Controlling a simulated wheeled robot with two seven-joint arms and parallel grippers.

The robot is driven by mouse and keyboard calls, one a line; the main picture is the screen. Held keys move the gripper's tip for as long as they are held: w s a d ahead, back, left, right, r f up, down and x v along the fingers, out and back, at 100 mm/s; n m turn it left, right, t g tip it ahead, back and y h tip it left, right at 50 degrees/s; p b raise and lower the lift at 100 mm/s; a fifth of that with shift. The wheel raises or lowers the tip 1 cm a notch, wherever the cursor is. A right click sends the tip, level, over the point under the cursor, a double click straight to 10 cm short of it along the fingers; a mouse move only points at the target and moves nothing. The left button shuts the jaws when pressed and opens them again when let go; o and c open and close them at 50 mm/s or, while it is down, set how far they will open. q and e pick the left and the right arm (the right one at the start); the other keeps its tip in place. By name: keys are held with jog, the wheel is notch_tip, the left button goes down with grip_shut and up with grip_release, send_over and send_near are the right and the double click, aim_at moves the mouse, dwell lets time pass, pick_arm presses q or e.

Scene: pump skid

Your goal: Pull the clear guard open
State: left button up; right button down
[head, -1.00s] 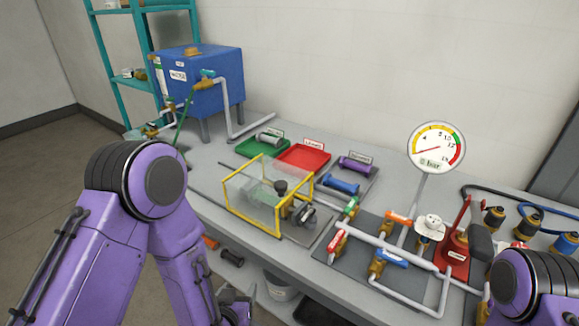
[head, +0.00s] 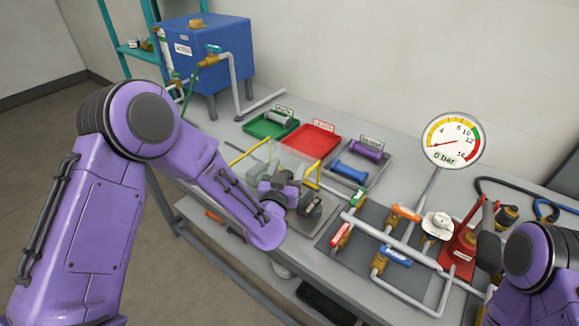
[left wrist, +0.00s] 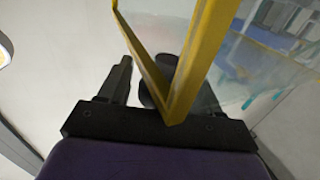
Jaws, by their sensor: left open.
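The clear guard (head: 250,151) is a see-through box with a yellow frame on the bench, partly hidden by my left arm. My left gripper (head: 284,176) is at its near side, in front of the panel. In the left wrist view a yellow corner of the guard frame (left wrist: 195,62) crosses the space between the two dark fingers of my open left gripper (left wrist: 166,76). I cannot tell whether the fingers touch the frame. Dark pump parts (head: 308,203) show just right of the gripper.
Green (head: 255,128), red (head: 313,140) and grey (head: 372,178) trays lie behind the guard. Pipes with coloured valves (head: 405,213) and a pressure gauge (head: 452,141) stand to the right. A blue tank (head: 225,65) stands at the back left.

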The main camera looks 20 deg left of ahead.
pick_arm(q)
jog(key=shift+s+r, duration=0.1)
jog(key=shift+s, duration=0.05)
grip_shut()
jog(key=shift+d, duration=0.1)
jog(key=shift+w+a, duration=0.25)
jog(key=shift+a, duration=0.4)
jog(key=w+a+b, duration=0.1)
jog(key=w+a, duration=0.2)
jog(key=a, duration=0.7)
jog(key=w+a+b, duration=0.2)
jog(key=w+a, duration=0.2)
jog(key=a, duration=0.5)
jog(key=shift+a, duration=0.35)
jog(key=shift+w, duration=0.1)
grip_release()
jog(key=shift+b, duration=0.3)
